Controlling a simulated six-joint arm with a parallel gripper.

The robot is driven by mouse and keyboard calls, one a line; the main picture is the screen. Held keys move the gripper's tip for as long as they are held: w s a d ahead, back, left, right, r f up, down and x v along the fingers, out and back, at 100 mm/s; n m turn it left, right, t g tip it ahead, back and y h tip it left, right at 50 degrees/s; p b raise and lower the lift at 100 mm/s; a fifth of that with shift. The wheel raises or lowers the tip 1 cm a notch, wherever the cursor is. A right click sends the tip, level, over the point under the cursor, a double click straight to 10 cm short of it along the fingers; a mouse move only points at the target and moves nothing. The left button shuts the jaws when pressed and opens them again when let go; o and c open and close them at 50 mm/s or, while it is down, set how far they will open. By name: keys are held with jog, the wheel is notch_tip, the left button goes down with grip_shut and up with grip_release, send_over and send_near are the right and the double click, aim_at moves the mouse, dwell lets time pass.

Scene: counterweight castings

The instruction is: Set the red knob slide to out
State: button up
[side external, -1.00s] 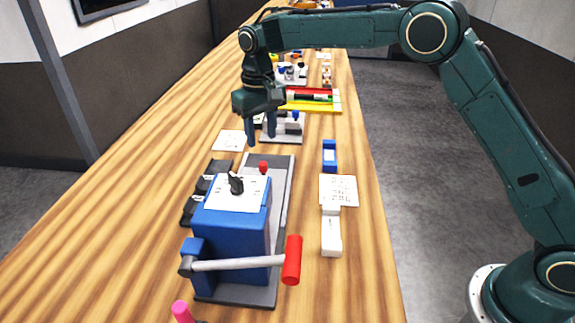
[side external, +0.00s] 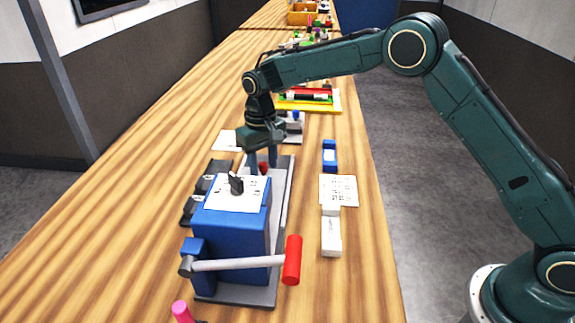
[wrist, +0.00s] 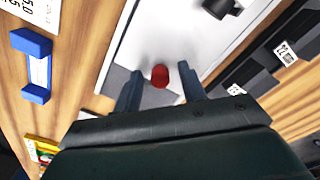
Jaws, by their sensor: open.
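The red knob (wrist: 160,76) sits on the flat plate behind the blue machine; in the side view the red knob (side external: 263,168) shows small between my finger tips. The wrist view shows it between my two fingers, apart from both as far as I can tell. My gripper (side external: 262,172) is open and points down over the plate; it also shows in the wrist view (wrist: 158,82). The slide's track under the knob cannot be made out. The blue machine (side external: 232,228) stands on a grey base (side external: 284,205), with a black knob (side external: 236,184) on its white top.
A lever with a red grip (side external: 292,260) sticks out in front. Black blocks (side external: 191,210) with labels lie left of the machine. A blue clip-like part (side external: 329,156), a printed card (side external: 338,190) and a white part (side external: 331,235) lie to the right. A yellow tray (side external: 325,104) stands behind.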

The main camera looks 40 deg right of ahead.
grip_shut()
jog(key=shift+w+d, duration=2.8)
jog(key=shift+w, duration=0.05)
jog(key=shift+d, duration=0.1)
jog(key=shift+c, duration=0.9)
grip_release()
jog(key=shift+w, duration=0.1)
jog(key=shift+o, duration=0.9)
jog(key=shift+r, duration=0.1)
